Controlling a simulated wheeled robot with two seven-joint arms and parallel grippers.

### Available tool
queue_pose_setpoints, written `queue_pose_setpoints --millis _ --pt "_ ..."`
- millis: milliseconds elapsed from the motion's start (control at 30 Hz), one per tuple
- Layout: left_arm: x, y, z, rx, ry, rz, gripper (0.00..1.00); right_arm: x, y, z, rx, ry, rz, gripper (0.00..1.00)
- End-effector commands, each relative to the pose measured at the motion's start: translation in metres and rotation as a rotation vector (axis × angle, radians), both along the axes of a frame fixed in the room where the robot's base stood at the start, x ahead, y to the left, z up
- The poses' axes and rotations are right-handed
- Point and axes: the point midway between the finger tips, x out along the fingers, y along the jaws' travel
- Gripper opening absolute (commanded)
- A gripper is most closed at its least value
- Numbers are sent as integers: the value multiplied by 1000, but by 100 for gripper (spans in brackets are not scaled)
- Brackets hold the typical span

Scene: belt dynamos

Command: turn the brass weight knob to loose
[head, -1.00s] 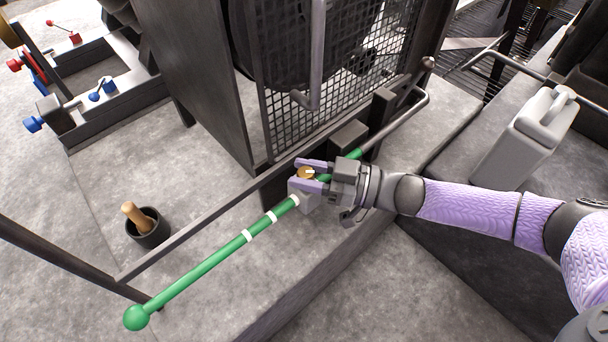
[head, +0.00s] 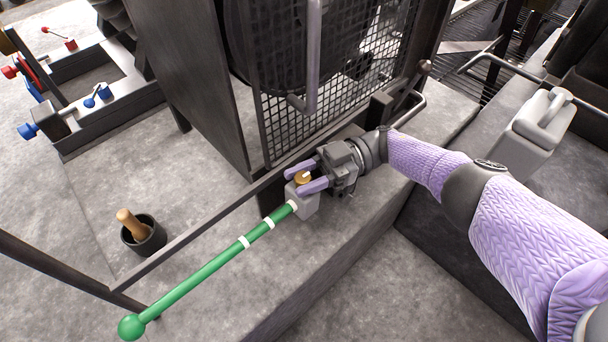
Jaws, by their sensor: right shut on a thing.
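The brass weight knob (head: 303,178) is small and round with a pale mark on top. It sits on a grey block-shaped weight (head: 306,204) on the green rod (head: 200,276), which has white bands and a ball at its lower left end. My right gripper (head: 306,179) reaches in from the right with lilac fingers, one on each side of the knob, and is shut on it. The gripper and wrist hide the rod beyond the weight. My left gripper is not in the head view.
A dark rail (head: 200,232) runs beside the rod, with a mesh guard (head: 340,95) behind. A black pot (head: 143,236) with a wooden-handled tool stands at left. A grey jerrycan (head: 535,130) stands at right. Red and blue knobbed gear is at upper left.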

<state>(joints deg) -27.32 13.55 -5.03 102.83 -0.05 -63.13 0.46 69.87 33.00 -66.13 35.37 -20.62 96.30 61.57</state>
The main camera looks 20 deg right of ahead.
Motion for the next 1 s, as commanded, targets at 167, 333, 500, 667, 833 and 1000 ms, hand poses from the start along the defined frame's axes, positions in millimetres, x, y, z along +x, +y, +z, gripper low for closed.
queue_pose_setpoints --millis 167,333,500,667,833,1000 --pt "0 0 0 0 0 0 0 0 0 0 2 -2 28 0" --pt "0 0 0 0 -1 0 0 0 0 0 3 -3 38 0" --pt "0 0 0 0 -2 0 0 0 0 0 3 -4 38 0" --pt "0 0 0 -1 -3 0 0 0 0 0 3 -4 37 46" --pt "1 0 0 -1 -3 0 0 0 0 0 3 -4 36 75" --pt "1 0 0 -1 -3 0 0 0 0 0 3 -3 36 75"
